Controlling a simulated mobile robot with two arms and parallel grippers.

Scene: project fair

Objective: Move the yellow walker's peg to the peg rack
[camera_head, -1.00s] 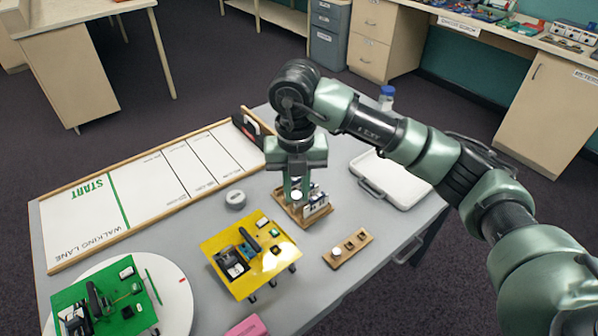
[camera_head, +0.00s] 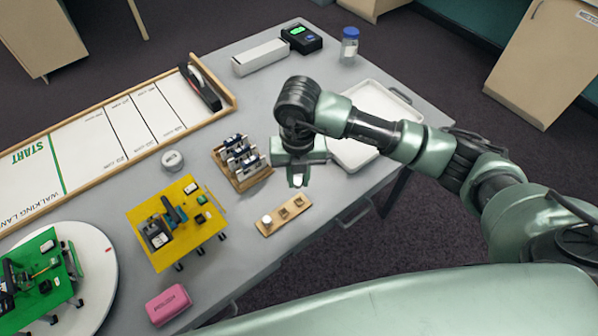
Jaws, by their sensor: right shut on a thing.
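My right gripper (camera_head: 298,178) is shut on a small white thing that looks like a peg, mostly hidden by the fingers. It is held above the table, right of the wooden rack with several upright modules (camera_head: 242,162). A small wooden peg rack (camera_head: 283,214) lies below and left of the gripper. One white round-topped peg (camera_head: 266,219) stands at its left end; its other two square places look empty. The yellow walker (camera_head: 176,222) stands on the table left of the peg rack, with dark parts on its top. My left gripper is not in view.
A white tray (camera_head: 350,155) lies behind the right arm. The green walker (camera_head: 38,280) stands on a round white disc (camera_head: 95,300). A pink block (camera_head: 168,304), a grey round weight (camera_head: 172,160) and the walking lane (camera_head: 95,148) are also on the table (camera_head: 225,260).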

